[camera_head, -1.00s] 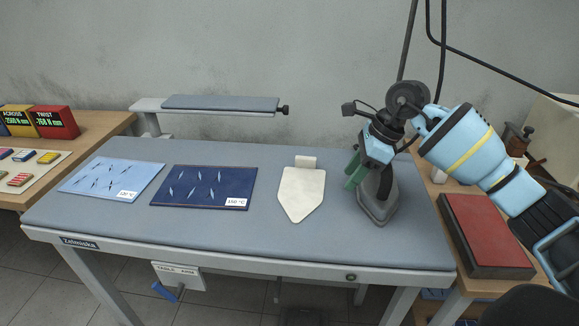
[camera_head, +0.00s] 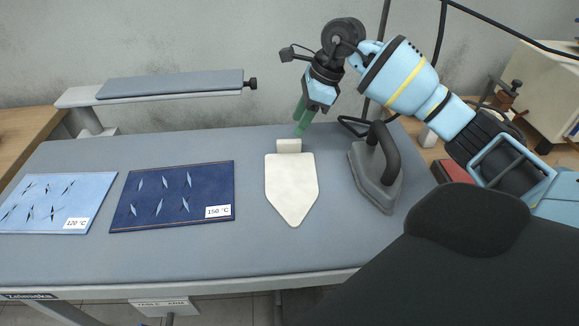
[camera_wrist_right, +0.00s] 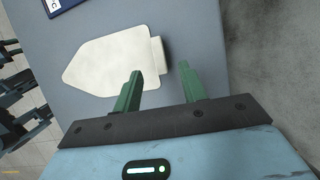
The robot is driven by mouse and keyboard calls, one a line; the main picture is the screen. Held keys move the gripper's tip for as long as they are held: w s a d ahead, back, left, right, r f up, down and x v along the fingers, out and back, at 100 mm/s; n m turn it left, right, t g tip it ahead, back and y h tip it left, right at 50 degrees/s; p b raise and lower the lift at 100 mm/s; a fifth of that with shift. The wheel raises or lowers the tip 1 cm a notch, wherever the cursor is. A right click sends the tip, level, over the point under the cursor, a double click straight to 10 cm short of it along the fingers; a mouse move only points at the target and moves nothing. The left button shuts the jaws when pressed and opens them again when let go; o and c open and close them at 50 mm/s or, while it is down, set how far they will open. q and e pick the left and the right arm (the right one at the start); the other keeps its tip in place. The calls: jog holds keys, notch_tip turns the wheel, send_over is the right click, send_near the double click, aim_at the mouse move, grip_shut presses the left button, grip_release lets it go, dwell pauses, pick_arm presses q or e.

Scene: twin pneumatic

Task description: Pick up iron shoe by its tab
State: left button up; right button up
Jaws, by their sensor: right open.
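The iron shoe (camera_head: 291,190) is a cream, pointed plate lying flat on the grey ironing table. Its pale tab (camera_head: 289,146) is at the far end, and the point faces the near edge. My right gripper (camera_head: 302,128), with green fingers, is open just behind the tab in the head view. My left gripper is not in view.
An iron (camera_head: 377,167) stands just right of the shoe. A dark blue cloth (camera_head: 150,208) marked 150 °C and a light blue cloth (camera_head: 95,190) marked 120 °C lie to the left. A padded sleeve board (camera_head: 170,84) stands at the back. Bare table separates the shoe from the near edge.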

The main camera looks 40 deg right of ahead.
aim_at(290, 141)
jog(key=shift+w+a+f, duration=0.2)
jog(key=shift+w+f, duration=0.05)
jog(key=shift+f, duration=0.35)
jog(key=shift+s+p+x, duration=0.1)
jog(key=shift+p+x, duration=0.05)
jog(key=shift+x, duration=1.15)
jog(key=shift+s+p+x, duration=0.15)
jog(key=shift+x, duration=1.15)
grip_shut()
